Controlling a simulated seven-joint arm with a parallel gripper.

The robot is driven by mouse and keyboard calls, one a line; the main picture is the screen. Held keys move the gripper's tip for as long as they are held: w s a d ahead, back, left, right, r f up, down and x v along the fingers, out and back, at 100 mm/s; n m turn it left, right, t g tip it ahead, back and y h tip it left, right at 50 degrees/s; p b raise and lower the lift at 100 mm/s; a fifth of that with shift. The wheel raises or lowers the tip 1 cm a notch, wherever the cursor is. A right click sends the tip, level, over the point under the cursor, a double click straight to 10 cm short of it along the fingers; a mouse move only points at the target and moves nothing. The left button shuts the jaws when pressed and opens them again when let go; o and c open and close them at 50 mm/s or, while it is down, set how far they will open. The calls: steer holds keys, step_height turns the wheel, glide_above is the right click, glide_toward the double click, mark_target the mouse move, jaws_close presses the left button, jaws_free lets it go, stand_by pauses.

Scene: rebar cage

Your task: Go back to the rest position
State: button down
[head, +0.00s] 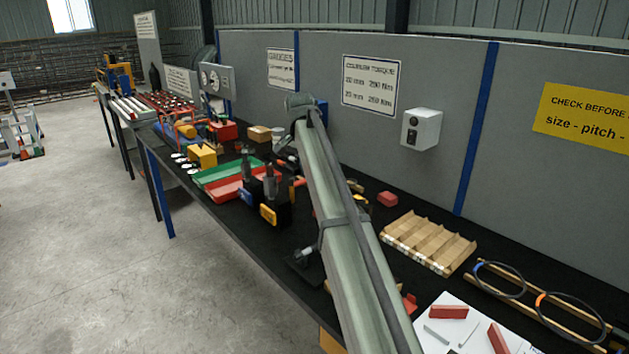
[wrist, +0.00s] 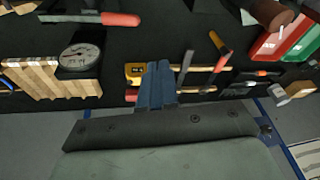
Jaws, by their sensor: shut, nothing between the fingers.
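My gripper (wrist: 157,72) shows in the wrist view as two blue fingers pressed together at the lower middle, with nothing between them. It is over the dark bench top, and a yellow tool (wrist: 135,73) lies just left of the fingertips. In the head view my grey-green arm crosses the middle of the picture in front of the bench (head: 262,262) and hides part of it. My fingers cannot be made out clearly there.
The bench is crowded: a green tray (head: 215,172), a wooden rack (head: 428,242), coiled cables (head: 572,318) and a dial gauge (wrist: 80,58) on it. A grey panel wall (head: 440,75) stands behind.

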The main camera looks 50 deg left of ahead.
steer(key=shift+s+a+r, duration=0.2)
steer(key=shift+a+r, duration=0.25)
steer(key=shift+r, duration=0.25)
